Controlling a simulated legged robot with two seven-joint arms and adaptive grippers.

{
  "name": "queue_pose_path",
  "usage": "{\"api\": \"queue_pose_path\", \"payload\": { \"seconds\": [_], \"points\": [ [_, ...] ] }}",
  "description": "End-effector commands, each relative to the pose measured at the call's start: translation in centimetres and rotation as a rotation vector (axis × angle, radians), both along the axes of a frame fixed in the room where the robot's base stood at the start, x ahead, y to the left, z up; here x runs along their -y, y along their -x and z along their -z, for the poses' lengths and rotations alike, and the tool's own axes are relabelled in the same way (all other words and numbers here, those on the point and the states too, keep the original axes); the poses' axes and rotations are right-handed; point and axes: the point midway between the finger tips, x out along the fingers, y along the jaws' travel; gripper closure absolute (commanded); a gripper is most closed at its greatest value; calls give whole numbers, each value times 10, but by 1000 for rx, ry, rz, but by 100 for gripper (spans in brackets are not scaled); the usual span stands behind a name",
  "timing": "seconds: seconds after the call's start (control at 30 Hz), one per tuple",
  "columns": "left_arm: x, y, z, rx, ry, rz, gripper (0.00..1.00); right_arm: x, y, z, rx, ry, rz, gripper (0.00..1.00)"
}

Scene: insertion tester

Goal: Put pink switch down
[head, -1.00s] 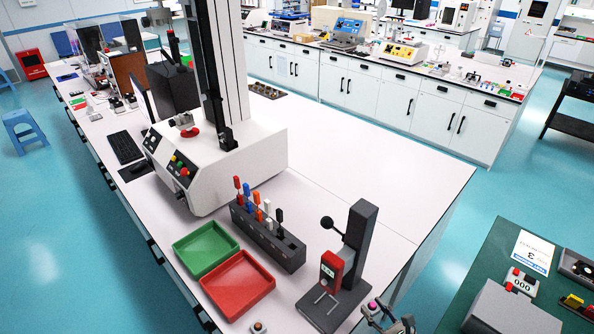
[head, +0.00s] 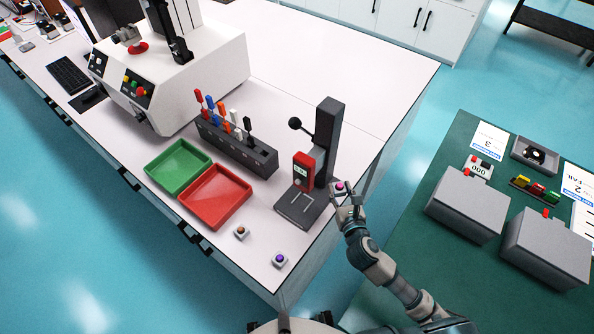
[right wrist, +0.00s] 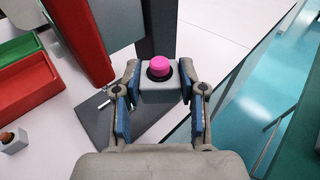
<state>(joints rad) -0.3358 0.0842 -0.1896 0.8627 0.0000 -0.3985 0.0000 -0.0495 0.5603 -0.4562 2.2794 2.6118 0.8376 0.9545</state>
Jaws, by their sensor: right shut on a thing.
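The pink switch (head: 339,187) is a small grey box with a pink round button on top. My right gripper (head: 344,198) is shut on it, just right of the black test stand (head: 328,140). In the right wrist view the pink switch (right wrist: 160,92) sits upright between the two blue-padded fingers of the right gripper (right wrist: 158,104), button up. Whether its underside touches anything is hidden. My left gripper is not in view.
A red tray (head: 240,205), a green tray (head: 190,178) and a tool rack (head: 262,160) lie to the left. A green bench (head: 425,225) stands at right.

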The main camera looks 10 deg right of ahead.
Motion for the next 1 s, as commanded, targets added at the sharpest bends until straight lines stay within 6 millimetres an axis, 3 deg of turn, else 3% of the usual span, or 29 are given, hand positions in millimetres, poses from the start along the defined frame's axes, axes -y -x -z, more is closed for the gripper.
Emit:
{"api": "queue_pose_path", "payload": {
  "seconds": [0.17,0.33,0.6,1.0],
  "points": [
    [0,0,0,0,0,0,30,12,-6,-4,1,17,-119,94],
    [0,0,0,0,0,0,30,16,-1,6,-2,15,-251,94],
    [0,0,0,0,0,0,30,20,24,46,-7,7,-480,94],
    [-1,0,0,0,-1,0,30,29,53,88,-4,-8,-645,94]
  ]
}}
